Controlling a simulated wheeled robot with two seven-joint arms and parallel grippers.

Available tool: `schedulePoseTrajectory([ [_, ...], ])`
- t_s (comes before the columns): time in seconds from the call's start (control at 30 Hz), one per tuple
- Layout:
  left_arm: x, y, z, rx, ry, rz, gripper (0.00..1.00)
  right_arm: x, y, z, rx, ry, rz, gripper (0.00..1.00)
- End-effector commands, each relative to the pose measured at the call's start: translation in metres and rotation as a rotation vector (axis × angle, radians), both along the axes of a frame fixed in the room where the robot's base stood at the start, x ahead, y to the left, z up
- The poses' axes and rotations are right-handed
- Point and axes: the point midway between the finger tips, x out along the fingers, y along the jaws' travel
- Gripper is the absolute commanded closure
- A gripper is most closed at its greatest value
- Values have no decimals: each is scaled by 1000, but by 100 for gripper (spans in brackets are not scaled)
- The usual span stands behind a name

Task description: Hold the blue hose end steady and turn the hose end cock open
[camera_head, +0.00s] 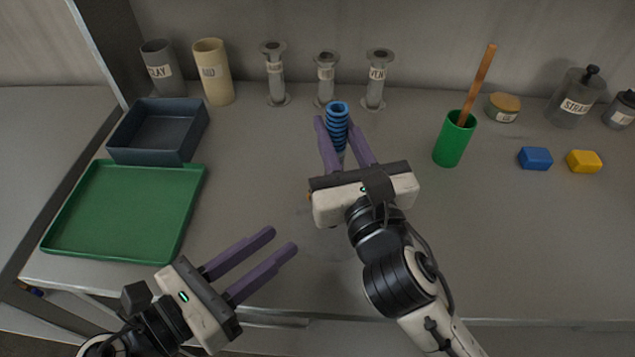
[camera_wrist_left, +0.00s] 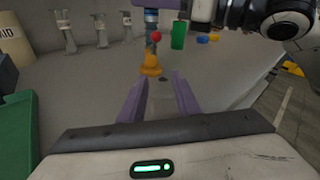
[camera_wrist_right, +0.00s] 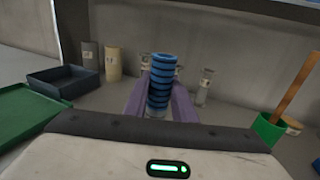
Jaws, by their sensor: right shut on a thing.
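The blue ribbed hose end (camera_head: 338,122) stands upright near the middle of the table. My right gripper (camera_head: 344,140) is shut on it, one finger on each side; the hose end also shows between the fingers in the right wrist view (camera_wrist_right: 161,80). In the left wrist view a red knob (camera_wrist_left: 156,37), apparently the cock, sits on the stem below the hose end, above an orange base (camera_wrist_left: 151,65). In the head view the cock is hidden by my right gripper. My left gripper (camera_head: 284,241) is open and empty, low at the front left, apart from the cock.
A green tray (camera_head: 122,252) and a dark blue bin (camera_head: 140,155) lie at the left. Grey stands (camera_head: 326,75) and a tan cup (camera_head: 214,73) line the back. A green cup (camera_head: 449,150) with a wooden stick stands right of the hose end. The front middle is clear.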

Motion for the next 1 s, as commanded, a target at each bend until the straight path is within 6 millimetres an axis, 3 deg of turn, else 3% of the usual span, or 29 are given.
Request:
schedulePoseTrajectory([
  [0.2,3,2,23,162,-264,33,70,0,0,0,-1,1,-1,100],
  [0.47,9,-2,34,209,-356,50,70,0,0,0,-1,1,-1,100],
  [1.0,78,-53,34,206,-354,44,70,0,0,0,-1,1,-1,100],
])
